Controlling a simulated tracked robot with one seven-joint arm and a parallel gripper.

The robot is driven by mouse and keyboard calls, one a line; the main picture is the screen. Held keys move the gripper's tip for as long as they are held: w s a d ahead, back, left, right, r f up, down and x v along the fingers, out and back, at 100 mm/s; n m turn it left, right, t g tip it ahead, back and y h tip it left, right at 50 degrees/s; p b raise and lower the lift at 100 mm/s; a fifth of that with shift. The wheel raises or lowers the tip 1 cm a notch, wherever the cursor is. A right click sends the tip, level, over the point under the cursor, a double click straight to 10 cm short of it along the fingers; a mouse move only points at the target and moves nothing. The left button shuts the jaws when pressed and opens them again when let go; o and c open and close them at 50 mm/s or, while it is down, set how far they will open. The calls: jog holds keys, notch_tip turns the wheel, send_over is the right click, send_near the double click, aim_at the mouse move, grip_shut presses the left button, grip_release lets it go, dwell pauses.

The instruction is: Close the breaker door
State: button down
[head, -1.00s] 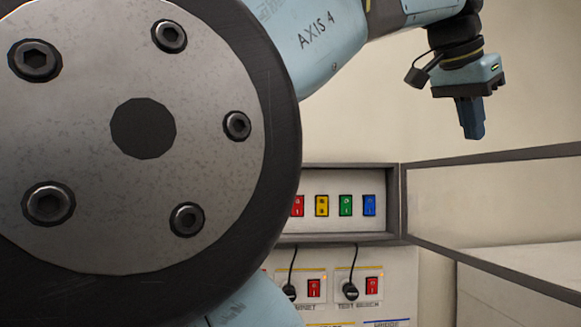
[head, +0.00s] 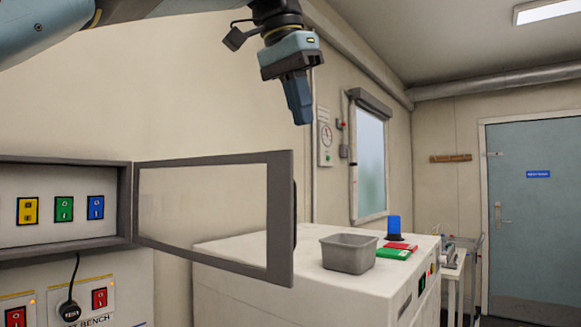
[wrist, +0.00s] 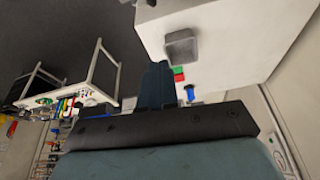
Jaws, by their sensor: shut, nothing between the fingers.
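The breaker door (head: 278,218) is a grey-framed clear panel in the head view. It stands swung open, hinged at the right side of the breaker box (head: 66,250). The box shows yellow, green and blue switches. My gripper (head: 301,118) is above and slightly right of the door's free edge in the head view, apart from it, with its fingers shut and pointing down. In the wrist view my shut gripper (wrist: 158,72) points toward the white bench; the door is not recognisable there.
A white bench unit (head: 240,290) stands behind the door. On it are a grey bin (head: 348,252), green and red items (head: 396,251) and a blue item (head: 394,226). Below the box are red switches and a plugged cable (head: 70,310). A blue room door (head: 533,210) is at far right.

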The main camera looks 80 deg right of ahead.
jog(key=x, duration=1)
jog(key=w+a, duration=0.2)
jog(key=a, duration=0.1)
jog(key=shift+w+a+f, duration=0.1)
jog(key=shift+w, duration=0.2)
jog(key=shift+a, duration=0.1)
